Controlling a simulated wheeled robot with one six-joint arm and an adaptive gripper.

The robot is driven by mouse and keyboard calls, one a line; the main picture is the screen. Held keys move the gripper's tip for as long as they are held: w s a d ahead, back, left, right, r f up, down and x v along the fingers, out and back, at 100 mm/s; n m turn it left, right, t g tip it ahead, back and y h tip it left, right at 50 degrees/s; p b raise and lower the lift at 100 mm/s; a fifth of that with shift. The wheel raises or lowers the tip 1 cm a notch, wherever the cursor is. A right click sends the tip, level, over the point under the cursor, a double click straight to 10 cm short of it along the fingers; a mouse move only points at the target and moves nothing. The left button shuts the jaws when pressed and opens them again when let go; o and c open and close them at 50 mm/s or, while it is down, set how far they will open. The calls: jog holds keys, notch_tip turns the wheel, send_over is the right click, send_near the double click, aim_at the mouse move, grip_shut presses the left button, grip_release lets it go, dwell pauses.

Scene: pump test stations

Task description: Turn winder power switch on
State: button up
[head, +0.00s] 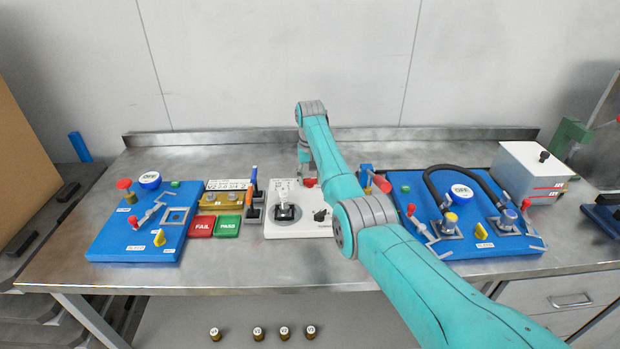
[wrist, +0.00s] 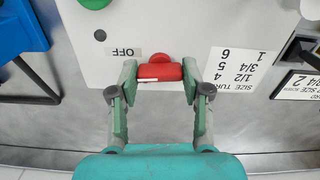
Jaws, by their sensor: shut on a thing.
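The winder is a white box (head: 290,222) in the middle of the bench, with a dark chuck and a black knob on its top. Its red power switch (wrist: 160,72) shows in the wrist view beside an OFF label (wrist: 124,52), and a small red part (head: 310,182) shows at the winder's back edge in the head view. My gripper (wrist: 159,80) has its two fingers on either side of the red switch, shut on it. In the head view my arm hides much of the winder's right side.
A card with a size and turns table (wrist: 236,68) lies beside the switch. A blue test station (head: 110,240) stands on the left and another (head: 500,246) on the right. Red FAIL (head: 202,227) and green PASS (head: 228,226) pads lie left of the winder. The front bench strip is clear.

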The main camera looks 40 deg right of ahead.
jog(key=n, duration=0.5)
jog(key=shift+n, duration=0.4)
jog(key=n, duration=0.5)
dwell(0.4)
jog(key=o, duration=1.2)
jog(key=shift+c, duration=0.2)
notch_tip(320, 180, up, 12)
